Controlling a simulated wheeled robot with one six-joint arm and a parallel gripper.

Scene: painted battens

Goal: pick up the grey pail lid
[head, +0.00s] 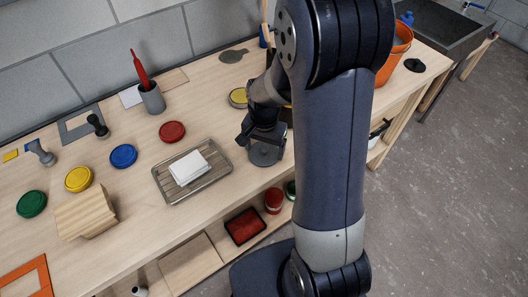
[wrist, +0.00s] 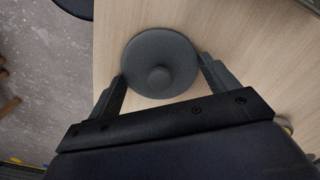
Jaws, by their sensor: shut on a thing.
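The grey pail lid is a round dark-grey disc with a small knob at its centre. It shows whole in the wrist view (wrist: 160,48), with one finger of my gripper (wrist: 163,70) against each side of its rim. In the head view the lid (head: 265,155) is at the bench's front part, right of the wire tray, below my gripper (head: 262,138), which partly covers it. My gripper is shut on the lid. I cannot tell whether the lid touches the bench.
A wire tray (head: 161,182) with a white block (head: 188,168) is left of the lid. Red (head: 172,131) and blue (head: 123,155) discs lie further left. An orange bucket (head: 394,55) is at the right. A shelf below holds a red tray (head: 245,226).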

